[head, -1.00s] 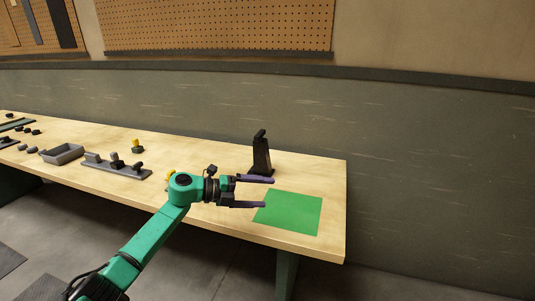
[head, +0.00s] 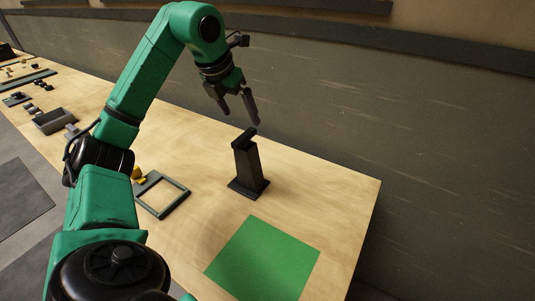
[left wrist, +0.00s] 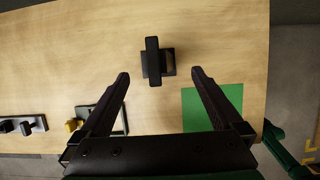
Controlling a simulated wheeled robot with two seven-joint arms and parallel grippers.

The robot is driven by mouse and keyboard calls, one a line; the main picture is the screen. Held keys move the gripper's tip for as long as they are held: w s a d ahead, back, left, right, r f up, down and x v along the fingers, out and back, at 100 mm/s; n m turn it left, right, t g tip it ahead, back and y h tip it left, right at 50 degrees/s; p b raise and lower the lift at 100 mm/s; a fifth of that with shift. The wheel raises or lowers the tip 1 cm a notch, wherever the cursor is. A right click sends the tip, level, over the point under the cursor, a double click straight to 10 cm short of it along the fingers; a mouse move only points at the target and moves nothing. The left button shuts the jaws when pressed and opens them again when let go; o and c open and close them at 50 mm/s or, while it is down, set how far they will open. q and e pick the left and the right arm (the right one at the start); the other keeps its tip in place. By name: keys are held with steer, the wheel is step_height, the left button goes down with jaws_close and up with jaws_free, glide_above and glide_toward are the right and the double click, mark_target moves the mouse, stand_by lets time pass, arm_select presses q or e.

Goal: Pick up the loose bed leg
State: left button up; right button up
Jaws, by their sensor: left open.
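A dark upright stand (head: 248,168) with a square foot stands on the wooden table. A short black bar (head: 244,138) lies across its top, slightly tilted; it is probably the loose bed leg, but I cannot be sure. My left gripper (head: 239,117) is open, empty and pointing down just above the bar, apart from it. In the left wrist view the bar (left wrist: 152,60) lies beyond the open fingertips (left wrist: 161,73), roughly centred between them, with the stand's foot (left wrist: 170,62) partly showing below it. My right gripper is not in view.
A green mat (head: 263,262) lies on the table in front of the stand. A dark square frame (head: 178,203) with a yellow knob (head: 137,174) is at the left. A grey tray (head: 54,121) and small parts lie farther along. The wall runs behind the table.

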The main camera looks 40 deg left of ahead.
arm_select(q)
glide_toward(248, 143)
steer(key=f, duration=0.3)
steer(key=shift+w+d+b, duration=0.3)
steer(key=shift+b, duration=0.05)
steer(key=x, duration=0.2)
steer(key=p+x, duration=0.1)
steer(key=x, duration=0.3)
steer(key=shift+w+a+f+p, duration=0.2)
steer(key=shift+w+a+p, duration=0.1)
steer(key=shift+w+a, duration=0.15)
steer(key=shift+w+f, duration=0.1)
steer(key=shift+f, duration=0.15)
jaws_close()
steer(key=shift+r, duration=0.1)
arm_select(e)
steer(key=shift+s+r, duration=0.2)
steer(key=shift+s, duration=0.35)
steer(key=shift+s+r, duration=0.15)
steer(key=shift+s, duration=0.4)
